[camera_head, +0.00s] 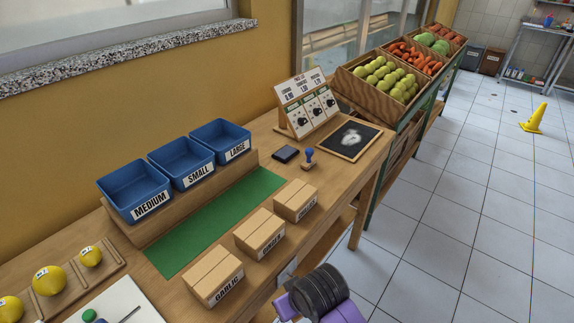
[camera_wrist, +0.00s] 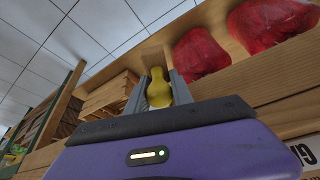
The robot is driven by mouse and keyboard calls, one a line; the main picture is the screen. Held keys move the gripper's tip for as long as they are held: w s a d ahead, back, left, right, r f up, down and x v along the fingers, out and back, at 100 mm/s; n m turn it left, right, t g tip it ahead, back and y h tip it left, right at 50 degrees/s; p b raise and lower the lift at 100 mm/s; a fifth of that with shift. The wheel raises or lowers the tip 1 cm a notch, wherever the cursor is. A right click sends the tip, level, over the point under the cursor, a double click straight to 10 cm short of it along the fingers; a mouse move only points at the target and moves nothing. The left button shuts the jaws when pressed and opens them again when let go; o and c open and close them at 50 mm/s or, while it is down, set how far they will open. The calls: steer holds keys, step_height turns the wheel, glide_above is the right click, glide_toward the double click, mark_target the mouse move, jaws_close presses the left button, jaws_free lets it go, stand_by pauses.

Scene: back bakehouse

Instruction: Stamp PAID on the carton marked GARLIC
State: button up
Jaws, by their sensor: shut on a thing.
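The carton marked GARLIC (camera_head: 213,275) is the nearest of three cardboard cartons along the table's front edge. A stamp with a blue handle (camera_head: 308,157) stands upright at the far end of the table, beside a dark ink pad (camera_head: 285,154). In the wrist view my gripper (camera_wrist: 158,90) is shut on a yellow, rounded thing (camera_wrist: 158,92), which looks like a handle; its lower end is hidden. In the head view only my purple and dark arm shows, low in front of the table, with the fingers out of sight.
Two other cartons (camera_head: 259,234) (camera_head: 296,202) stand in line behind the garlic carton. A green mat (camera_head: 215,222), blue labelled bins (camera_head: 134,189), a price board (camera_head: 305,103) and a slate (camera_head: 349,138) share the table. Red sacks (camera_wrist: 200,55) show in the wrist view. The tiled floor at right is mostly clear.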

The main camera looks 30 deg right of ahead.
step_height(320, 180, up, 11)
steer(key=p, duration=0.9)
steer(key=shift+a+r, duration=0.1)
steer(key=shift+s+a+f, duration=0.1)
steer(key=shift+f, duration=0.35)
steer(key=shift+r, duration=0.1)
